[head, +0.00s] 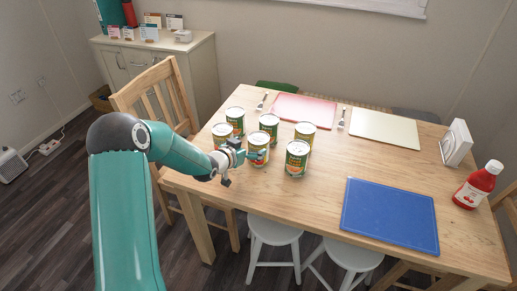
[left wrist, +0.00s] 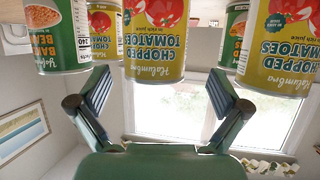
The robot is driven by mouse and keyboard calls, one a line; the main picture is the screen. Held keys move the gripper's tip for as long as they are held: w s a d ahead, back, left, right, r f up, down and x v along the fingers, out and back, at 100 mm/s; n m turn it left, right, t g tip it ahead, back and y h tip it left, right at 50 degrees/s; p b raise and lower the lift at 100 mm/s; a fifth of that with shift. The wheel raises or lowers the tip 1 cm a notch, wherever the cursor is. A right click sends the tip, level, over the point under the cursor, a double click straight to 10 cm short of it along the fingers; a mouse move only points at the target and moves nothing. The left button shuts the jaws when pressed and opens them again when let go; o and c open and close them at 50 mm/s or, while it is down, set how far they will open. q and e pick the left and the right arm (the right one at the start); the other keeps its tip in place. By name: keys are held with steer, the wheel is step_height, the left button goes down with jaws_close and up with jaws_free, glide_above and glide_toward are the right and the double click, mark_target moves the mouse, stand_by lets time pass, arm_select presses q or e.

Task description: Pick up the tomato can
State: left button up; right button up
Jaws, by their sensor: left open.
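Several cans stand in a group on the wooden table in the head view. A tomato can (head: 259,141) stands right at my left gripper (head: 247,156). In the left wrist view, which is upside down, this can (left wrist: 156,40) has a yellow-olive label reading "chopped tomatoes" and sits centred just beyond the fingers. My left gripper (left wrist: 159,90) is open and empty, with one finger on each side of the can's line; I cannot tell whether either touches it. Another chopped tomatoes can (left wrist: 283,45) is at the right. My right gripper is not in view.
A baked beans can (left wrist: 57,38) stands close at the left in the wrist view. Another can (head: 297,158) stands to the right of the gripper. A blue board (head: 390,213), red board (head: 303,109), napkin holder (head: 456,142) and ketchup bottle (head: 478,186) are farther off.

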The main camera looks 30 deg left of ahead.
arm_select(q)
steer(key=shift+d+f+p+x, duration=0.15)
steer(key=shift+p+x, duration=0.2)
steer(key=shift+x, duration=1)
steer(key=shift+d+f+p+x, duration=0.1)
steer(key=shift+f+p+x, duration=0.15)
steer(key=shift+x, duration=1.1)
steer(key=shift+s, duration=0.1)
steer(key=c, duration=1.4)
steer(key=shift+r, duration=0.15)
steer(key=shift+c, duration=0.9)
